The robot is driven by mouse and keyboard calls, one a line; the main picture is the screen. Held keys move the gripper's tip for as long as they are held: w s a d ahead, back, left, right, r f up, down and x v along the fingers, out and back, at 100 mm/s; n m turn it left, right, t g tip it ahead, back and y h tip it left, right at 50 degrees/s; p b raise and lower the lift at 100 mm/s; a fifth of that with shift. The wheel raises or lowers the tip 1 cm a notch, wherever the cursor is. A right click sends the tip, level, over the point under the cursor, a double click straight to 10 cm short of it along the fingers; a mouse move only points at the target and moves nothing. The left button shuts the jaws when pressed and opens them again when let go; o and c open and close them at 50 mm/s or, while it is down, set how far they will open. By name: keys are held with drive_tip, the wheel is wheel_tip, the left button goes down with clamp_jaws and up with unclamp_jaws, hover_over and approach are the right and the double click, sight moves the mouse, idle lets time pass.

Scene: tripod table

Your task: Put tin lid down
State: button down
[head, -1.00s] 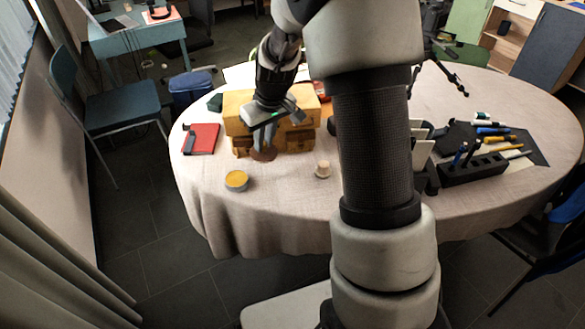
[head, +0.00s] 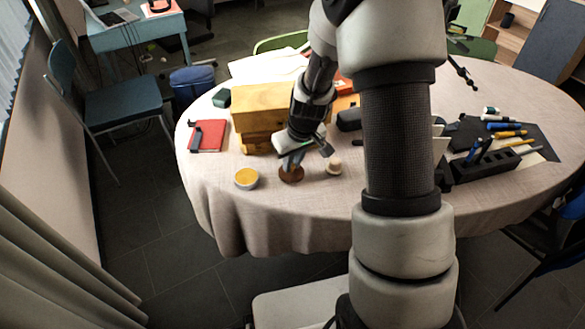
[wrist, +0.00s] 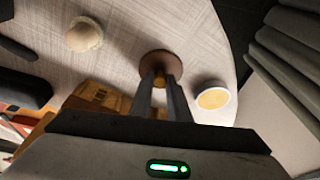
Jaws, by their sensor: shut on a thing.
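The tin lid is a round brown disc (head: 291,175) with a small knob, and it also shows in the wrist view (wrist: 160,60). My gripper (head: 291,161) is shut on the lid's knob, with both fingertips around it in the wrist view (wrist: 160,84). The lid is low over the near part of the table, roughly flat; I cannot tell whether it touches the cloth. The round tin (head: 246,179) with a yellow-orange top stands just left of the lid, apart from it. In the wrist view, the tin (wrist: 213,98) is to the right.
A pale round-topped piece (head: 333,167) stands close right of the lid. A wooden chest (head: 262,115) stands behind my gripper, and a red notebook (head: 208,135) lies left. A black pen holder (head: 485,165) is far right. Bare cloth (head: 300,215) lies in front.

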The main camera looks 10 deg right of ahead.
drive_tip(key=shift+f, duration=1.05)
drive_tip(key=shift+f, duration=0.1)
drive_tip(key=shift+f+b, duration=0.2)
drive_tip(key=shift+b, duration=0.15)
drive_tip(key=c, duration=1.7)
unclamp_jaws()
drive_tip(key=shift+r, duration=0.15)
drive_tip(key=shift+o, duration=0.2)
